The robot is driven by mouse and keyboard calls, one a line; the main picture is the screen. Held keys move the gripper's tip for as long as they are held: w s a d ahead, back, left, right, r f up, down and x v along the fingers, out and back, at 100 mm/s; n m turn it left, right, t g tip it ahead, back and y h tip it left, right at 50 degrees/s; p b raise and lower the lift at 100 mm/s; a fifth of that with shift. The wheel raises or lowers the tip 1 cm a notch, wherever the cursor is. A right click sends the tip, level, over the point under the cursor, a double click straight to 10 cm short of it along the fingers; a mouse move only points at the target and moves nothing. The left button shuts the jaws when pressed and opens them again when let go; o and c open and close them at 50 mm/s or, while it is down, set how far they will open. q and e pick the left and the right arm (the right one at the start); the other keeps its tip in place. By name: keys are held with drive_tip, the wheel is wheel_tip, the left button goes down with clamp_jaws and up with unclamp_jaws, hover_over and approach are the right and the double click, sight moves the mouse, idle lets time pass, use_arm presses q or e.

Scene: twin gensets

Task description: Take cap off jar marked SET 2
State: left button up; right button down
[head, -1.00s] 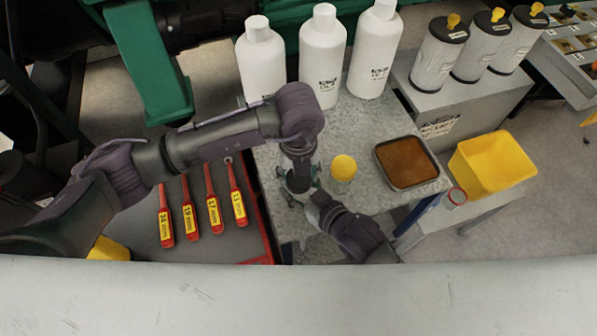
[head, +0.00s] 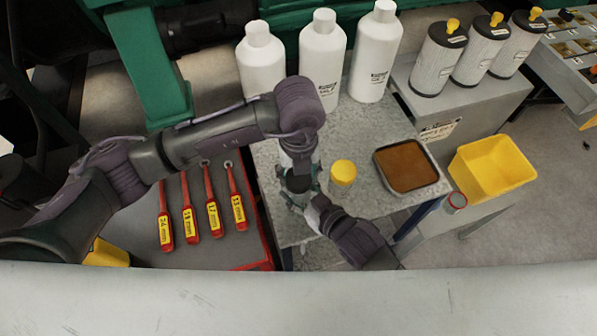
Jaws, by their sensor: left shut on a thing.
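A small jar with a yellow cap (head: 342,172) stands upright on the grey speckled bench, just right of my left gripper and apart from it. I cannot read a SET 2 mark on it. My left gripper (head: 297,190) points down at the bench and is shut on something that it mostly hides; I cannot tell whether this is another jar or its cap. My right gripper (head: 313,206) reaches in from the lower right to the same spot, close against the left one. Its fingers are too covered to tell if they are open.
Several white bottles (head: 322,60) stand at the bench's back. A tray with brown contents (head: 405,165) lies at the right, with a yellow bin (head: 490,168) beyond. A small red-rimmed container (head: 456,200) sits near the bin. Red-handled tools (head: 212,215) lie left of the bench.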

sight(298, 177)
use_arm(q)
drive_tip(key=shift+r, duration=2.05)
use_arm(e)
drive_tip(key=shift+c, duration=1.4)
unclamp_jaws()
drive_tip(key=shift+s, duration=0.1)
